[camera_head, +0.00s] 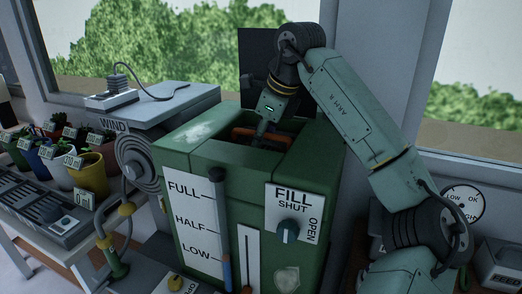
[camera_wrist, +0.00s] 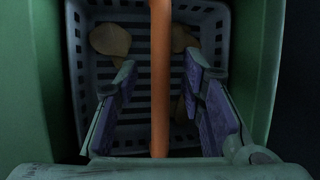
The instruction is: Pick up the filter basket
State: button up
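The filter basket (camera_wrist: 85,60) is a grey-blue slotted basket inside the green tank. Its orange handle (camera_wrist: 160,35) runs straight across the middle of the wrist view. Several tan-brown pieces lie in it. My gripper (camera_wrist: 160,85) is open, with one purple-padded finger on each side of the handle; I see gaps between both pads and the handle. In the head view my gripper (camera_head: 262,133) points down into the open top of the tank, and part of the orange handle (camera_head: 243,132) shows there. The basket's body is hidden by the tank walls in the head view.
The green tank (camera_head: 205,160) has walls close around the basket. Its front carries a level gauge and a FILL knob (camera_head: 288,231). A grey WIND box (camera_head: 165,105) stands behind left. Potted plants (camera_head: 90,172) line a bench at left. A window is behind.

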jog(key=shift+f, duration=0.25)
jog(key=shift+c, duration=0.2)
grip_shut()
dwell(0.5)
